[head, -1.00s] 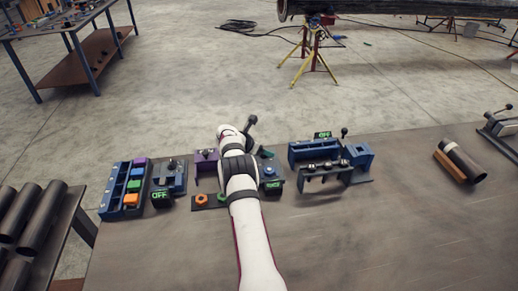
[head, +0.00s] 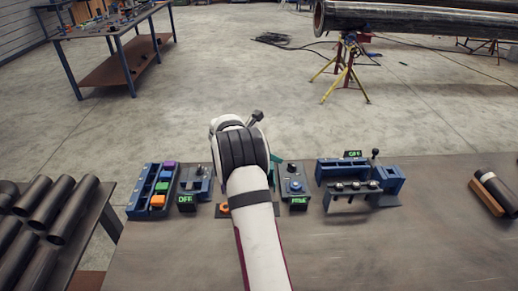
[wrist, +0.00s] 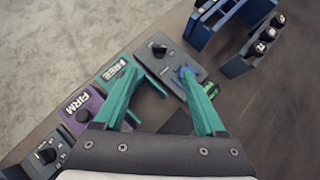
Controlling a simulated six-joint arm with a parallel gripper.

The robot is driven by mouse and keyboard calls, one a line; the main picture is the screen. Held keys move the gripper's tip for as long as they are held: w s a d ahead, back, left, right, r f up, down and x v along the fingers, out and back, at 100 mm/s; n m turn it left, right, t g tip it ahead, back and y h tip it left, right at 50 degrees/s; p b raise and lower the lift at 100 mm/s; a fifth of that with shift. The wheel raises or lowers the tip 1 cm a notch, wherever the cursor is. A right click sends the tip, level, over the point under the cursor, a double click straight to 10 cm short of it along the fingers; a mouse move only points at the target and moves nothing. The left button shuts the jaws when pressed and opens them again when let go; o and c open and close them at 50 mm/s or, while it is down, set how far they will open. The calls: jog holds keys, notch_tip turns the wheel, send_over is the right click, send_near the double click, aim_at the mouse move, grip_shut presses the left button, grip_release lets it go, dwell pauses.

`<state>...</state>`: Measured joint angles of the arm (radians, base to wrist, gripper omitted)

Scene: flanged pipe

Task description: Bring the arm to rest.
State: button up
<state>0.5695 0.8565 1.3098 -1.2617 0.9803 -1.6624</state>
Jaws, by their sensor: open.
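My arm reaches out over the bench in the head view, its wrist raised in front of the middle fixtures. My gripper (wrist: 158,72) shows in the wrist view with two teal fingers spread apart and nothing held between them. Below the fingers lies a dark panel (wrist: 165,58) with a black knob and a blue button, the button close to the right fingertip. Plates marked FREE (wrist: 115,68) and FIRM (wrist: 83,107) lie to its left. In the head view my wrist hides most of the gripper and the fixture behind it.
On the bench (head: 400,245) stand a blue rack (head: 139,190) with coloured blocks, a control box with a green OFF display (head: 186,202), and a blue fixture (head: 360,180). A dark pipe piece (head: 496,193) lies at the right. The front right bench is clear.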

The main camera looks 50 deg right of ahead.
jog(key=s+a+r+m+y, duration=0.2)
jog(key=s+a+r+m, duration=0.15)
jog(key=a, duration=0.55)
jog(key=s+a+r+m+y, duration=0.1)
jog(key=s+a+r+m, duration=0.3)
jog(key=a, duration=0.5)
jog(key=s+a+r+m+y, duration=0.2)
jog(key=a+m, duration=0.3)
jog(key=a, duration=0.4)
jog(key=s+a+f+m+y, duration=0.2)
jog(key=s+a+m+y, duration=0.3)
jog(key=s+a+m, duration=0.5)
jog(key=s+a, duration=0.8)
jog(key=a, duration=0.1)
jog(key=shift+t+y, duration=0.3)
jog(key=shift+y, duration=0.1)
